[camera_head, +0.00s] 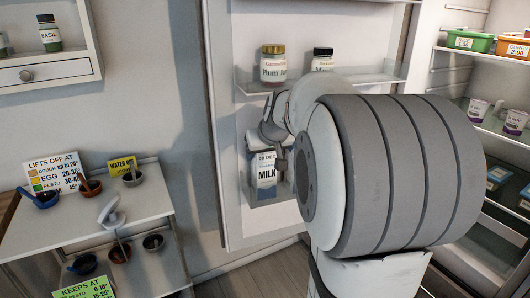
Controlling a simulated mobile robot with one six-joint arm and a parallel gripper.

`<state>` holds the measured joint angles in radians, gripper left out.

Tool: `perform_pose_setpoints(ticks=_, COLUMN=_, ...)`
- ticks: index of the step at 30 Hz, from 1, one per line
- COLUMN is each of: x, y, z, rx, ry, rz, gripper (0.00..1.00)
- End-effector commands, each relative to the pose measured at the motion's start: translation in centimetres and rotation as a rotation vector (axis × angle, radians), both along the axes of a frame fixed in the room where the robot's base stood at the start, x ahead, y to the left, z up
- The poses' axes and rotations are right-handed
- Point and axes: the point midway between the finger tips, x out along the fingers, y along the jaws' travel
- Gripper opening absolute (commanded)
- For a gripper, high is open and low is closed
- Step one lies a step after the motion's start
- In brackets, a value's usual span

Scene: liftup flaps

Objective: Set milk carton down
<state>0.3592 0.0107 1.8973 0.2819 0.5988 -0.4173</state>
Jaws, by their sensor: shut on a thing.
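The milk carton (267,178) is white and blue with "MILK" on its front. It stands upright at the lower door shelf (238,213) of the open fridge door. I cannot tell whether its base touches the shelf. My gripper (273,146) is at the carton's top and is shut on it. My arm's large grey and white links hide the carton's right side and much of the shelf.
Two jars (273,63) stand on the door shelf above, close over my arm. The fridge interior at right holds tubs (477,41) and cups. A small side table (150,200) with bowls and signs stands at left.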

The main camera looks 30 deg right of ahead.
Motion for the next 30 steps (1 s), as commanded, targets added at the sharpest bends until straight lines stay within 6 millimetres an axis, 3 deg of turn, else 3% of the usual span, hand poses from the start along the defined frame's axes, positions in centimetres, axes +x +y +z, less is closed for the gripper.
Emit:
perform_pose_setpoints(ticks=8, x=0.0, y=0.0, z=0.0, rx=0.001, ry=0.0, rz=-0.001, gripper=0.76)
perform_pose_setpoints(ticks=17, x=0.0, y=-0.1, z=0.2, rx=0.0, ry=0.0, rz=-0.001, gripper=0.76)
perform_pose_setpoints(ticks=20, x=-0.6, y=0.0, z=1.0, rx=0.0, ry=-0.002, rz=-0.001, gripper=0.76)
perform_pose_setpoints(ticks=30, x=-4.9, y=0.4, z=6.7, rx=-0.001, ry=-0.005, rz=-0.004, gripper=0.76)
